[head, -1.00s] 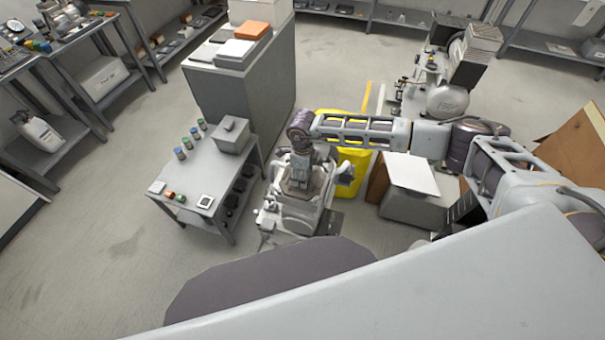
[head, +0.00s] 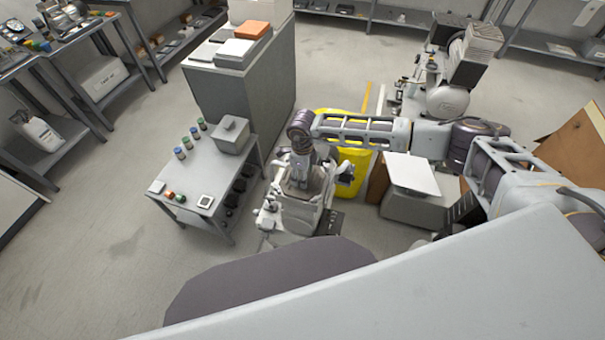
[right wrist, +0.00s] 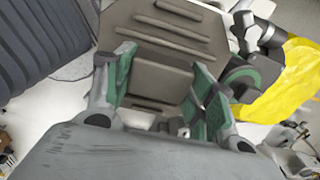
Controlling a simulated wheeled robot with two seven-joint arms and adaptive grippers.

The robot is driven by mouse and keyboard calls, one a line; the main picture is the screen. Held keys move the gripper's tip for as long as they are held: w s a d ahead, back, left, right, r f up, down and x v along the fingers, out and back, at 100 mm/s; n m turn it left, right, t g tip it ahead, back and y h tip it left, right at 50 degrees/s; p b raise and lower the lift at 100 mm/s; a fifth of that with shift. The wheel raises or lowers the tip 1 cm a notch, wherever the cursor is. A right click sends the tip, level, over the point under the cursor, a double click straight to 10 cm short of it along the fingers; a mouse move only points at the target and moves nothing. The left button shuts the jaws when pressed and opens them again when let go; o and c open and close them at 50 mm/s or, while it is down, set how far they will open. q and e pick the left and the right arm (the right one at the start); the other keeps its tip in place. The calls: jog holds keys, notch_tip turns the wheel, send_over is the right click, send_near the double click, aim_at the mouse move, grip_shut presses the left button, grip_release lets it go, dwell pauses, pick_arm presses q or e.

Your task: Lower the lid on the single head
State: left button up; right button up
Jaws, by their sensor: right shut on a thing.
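A pale compressor (head: 291,219) stands on the floor right of the small table, with my right gripper (head: 303,180) directly over its upper part. In the right wrist view my right gripper (right wrist: 164,78) has its two green-padded fingers on either side of a grey ribbed piece, which I take to be the lid (right wrist: 170,42). It is shut on that piece. My gripper and wrist hide most of the single head in the head view, so I cannot tell how far the lid is from its seat. My left gripper is not in view.
The small table (head: 208,187) with jars stands close on the left. A yellow bin (head: 352,181) is just behind on the right, beside a grey box with a pale top (head: 411,174). Another compressor (head: 447,98) stands farther back.

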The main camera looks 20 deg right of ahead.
dwell(0.6)
jog(key=o, duration=1.6)
jog(key=shift+c, duration=0.2)
jog(key=shift+o, duration=0.2)
jog(key=o, duration=0.4)
jog(key=shift+f, duration=0.1)
jog(key=shift+o, duration=0.2)
